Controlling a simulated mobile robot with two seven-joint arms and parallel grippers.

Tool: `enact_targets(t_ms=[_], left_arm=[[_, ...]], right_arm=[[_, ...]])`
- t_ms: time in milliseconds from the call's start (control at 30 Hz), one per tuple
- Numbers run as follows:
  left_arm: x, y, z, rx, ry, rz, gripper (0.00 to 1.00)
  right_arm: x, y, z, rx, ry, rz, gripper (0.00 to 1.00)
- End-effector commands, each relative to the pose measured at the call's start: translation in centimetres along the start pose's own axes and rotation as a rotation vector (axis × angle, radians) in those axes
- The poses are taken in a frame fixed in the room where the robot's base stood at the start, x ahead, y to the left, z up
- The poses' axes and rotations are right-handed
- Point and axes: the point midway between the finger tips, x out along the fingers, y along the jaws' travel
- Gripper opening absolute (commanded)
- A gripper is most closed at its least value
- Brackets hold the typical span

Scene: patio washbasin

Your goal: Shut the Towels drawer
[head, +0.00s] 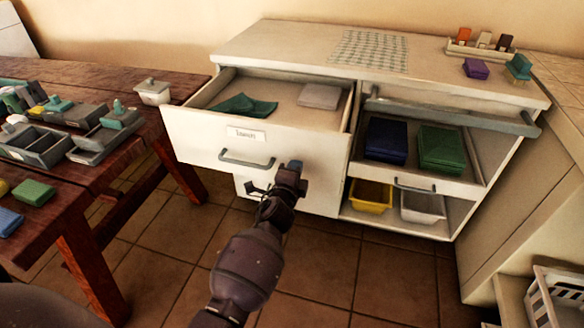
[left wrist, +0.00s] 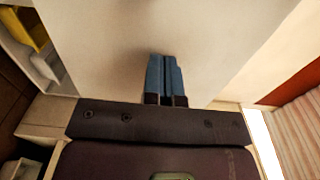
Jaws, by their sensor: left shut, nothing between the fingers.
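The Towels drawer (head: 205,142) is the upper left drawer of the white cabinet and is pulled out, with its front standing clear of the cabinet. Its label (head: 246,135) sits above a grey bar handle (head: 247,160). Inside lie a dark green cloth (head: 245,106) and a pale folded towel (head: 319,96). My left gripper (head: 293,171) is shut and empty, right of the handle at the lower right of the drawer front. In the left wrist view its blue fingertips (left wrist: 165,75) point at a plain white panel; I cannot tell whether they touch it. My right gripper is out of view.
A second white front (head: 318,200) is below the Towels drawer. To the right, shelves hold folded towels (head: 386,141), a yellow bin (head: 370,196) and a white bin (head: 422,207). A dark wooden table (head: 142,138) with trays stands close on the left.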

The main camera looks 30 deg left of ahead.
Motion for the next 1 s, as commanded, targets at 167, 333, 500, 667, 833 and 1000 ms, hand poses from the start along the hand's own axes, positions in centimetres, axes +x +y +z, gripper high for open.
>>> enact_targets(t_ms=[167,333,500,667,833,1000], left_arm=[[0.0,0.0,-0.4,0.0,-0.001,0.001,0.0],[0.0,0.0,-0.5,0.0,-0.001,0.0,0.0],[0.0,0.0,-0.5,0.0,-0.001,0.0,0.0],[0.1,0.0,-0.5,0.0,-0.001,0.0,0.0],[0.8,0.1,-0.5,0.001,-0.001,0.0,0.0],[3.1,0.3,-0.5,0.003,0.0,0.001,0.0]], right_arm=[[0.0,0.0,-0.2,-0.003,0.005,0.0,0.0],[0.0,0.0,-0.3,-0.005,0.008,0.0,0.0],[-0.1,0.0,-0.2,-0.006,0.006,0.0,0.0],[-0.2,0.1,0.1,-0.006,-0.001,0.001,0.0],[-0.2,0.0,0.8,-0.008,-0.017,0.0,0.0],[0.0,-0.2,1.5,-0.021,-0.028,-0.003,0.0]])
